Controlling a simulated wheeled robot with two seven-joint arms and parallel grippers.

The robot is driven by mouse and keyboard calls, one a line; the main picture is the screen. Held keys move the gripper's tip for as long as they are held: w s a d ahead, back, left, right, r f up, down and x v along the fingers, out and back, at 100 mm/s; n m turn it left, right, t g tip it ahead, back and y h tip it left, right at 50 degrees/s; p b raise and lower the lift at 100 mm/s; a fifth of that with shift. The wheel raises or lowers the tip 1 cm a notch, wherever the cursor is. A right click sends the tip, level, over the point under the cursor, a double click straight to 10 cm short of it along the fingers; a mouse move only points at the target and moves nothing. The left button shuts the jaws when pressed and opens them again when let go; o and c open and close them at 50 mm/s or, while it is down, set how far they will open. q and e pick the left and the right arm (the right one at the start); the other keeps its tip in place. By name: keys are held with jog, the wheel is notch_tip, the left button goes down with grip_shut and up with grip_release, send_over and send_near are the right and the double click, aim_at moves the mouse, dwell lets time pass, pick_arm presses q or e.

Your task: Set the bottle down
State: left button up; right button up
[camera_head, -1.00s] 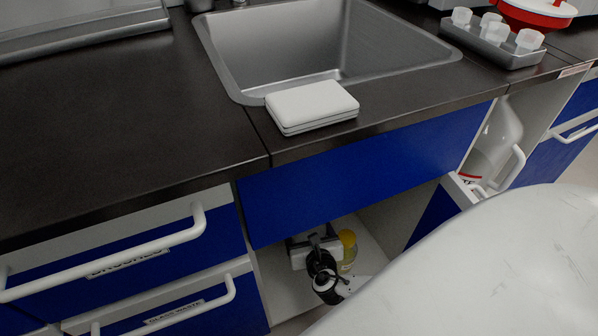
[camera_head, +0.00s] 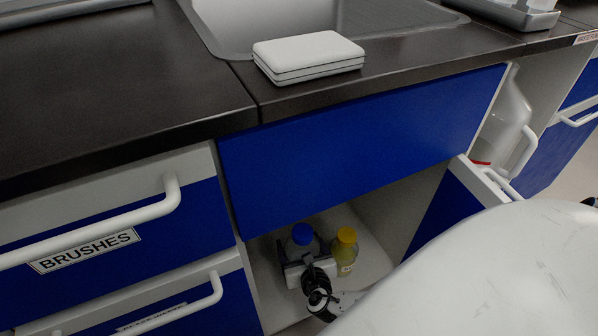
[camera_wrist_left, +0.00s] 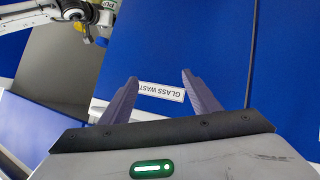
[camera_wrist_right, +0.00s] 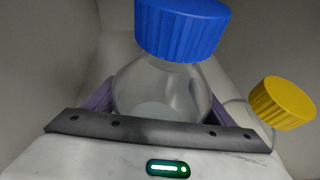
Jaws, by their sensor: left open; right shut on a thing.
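A clear bottle with a blue cap (camera_head: 302,233) is inside the open cabinet under the sink. In the right wrist view the blue-capped bottle (camera_wrist_right: 165,95) is between the fingers of my right gripper (camera_head: 300,262), which is shut on it. The bottle looks upright; whether its base touches the cabinet floor is hidden. My left gripper (camera_wrist_left: 160,98) is open and empty, in front of a blue drawer front with a glass waste label. It is not made out in the head view.
A yellow-capped bottle (camera_head: 345,250) stands close to the right of the blue-capped one, on the cabinet floor (camera_head: 372,240). An open blue cabinet door (camera_head: 440,215) is at the right. A white case (camera_head: 308,55) lies on the counter. A large jug (camera_head: 507,120) stands in the right-hand compartment.

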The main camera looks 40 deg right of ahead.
pick_arm(q)
jog(key=shift+r, duration=0.1)
pick_arm(e)
jog(key=shift+w, duration=0.15)
jog(key=shift+f, duration=0.15)
jog(key=o, duration=1.9)
jog(key=shift+f, duration=0.15)
